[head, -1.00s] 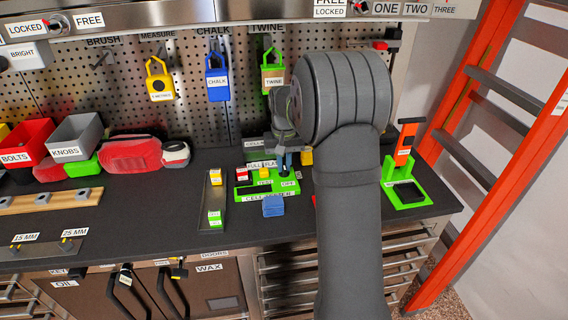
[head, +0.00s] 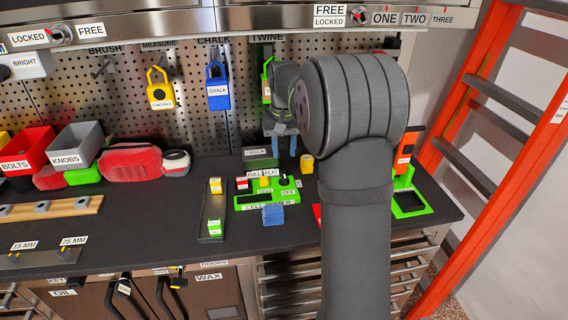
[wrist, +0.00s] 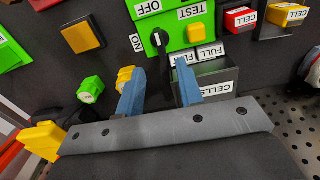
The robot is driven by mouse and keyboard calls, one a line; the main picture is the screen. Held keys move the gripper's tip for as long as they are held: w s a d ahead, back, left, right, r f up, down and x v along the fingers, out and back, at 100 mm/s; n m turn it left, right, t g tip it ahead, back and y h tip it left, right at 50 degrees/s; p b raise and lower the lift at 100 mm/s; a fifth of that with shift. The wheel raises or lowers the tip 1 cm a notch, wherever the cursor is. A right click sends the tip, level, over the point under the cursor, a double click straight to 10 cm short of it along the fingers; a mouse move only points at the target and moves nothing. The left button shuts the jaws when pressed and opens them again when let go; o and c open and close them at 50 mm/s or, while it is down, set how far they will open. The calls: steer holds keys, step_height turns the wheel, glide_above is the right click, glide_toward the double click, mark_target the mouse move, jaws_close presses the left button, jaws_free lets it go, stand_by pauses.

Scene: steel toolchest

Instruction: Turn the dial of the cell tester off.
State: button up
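The green cell tester (head: 248,198) lies on the dark bench top, with TEST and OFF labels on its front. Its black dial (head: 282,177) is at its right end. In the wrist view the dial (wrist: 158,42) shows a white mark on top, between the OFF label above and the ON label at its left. I cannot tell which label it points to. My gripper (head: 282,152) is above and behind the tester, apart from the dial. In the wrist view the blue fingers of my gripper (wrist: 157,80) are spread with nothing between them.
A grey CELLS bin (wrist: 212,75) is close to the right finger. A narrow tray (head: 213,222) lies left. An orange tool on a green stand (head: 410,203) is at far right.

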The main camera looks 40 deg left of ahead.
mark_target(284, 174)
steer(key=shift+r, duration=1.75)
steer(key=shift+f, duration=0.1)
step_height(284, 174, down, 10)
steer(key=shift+r, duration=0.1)
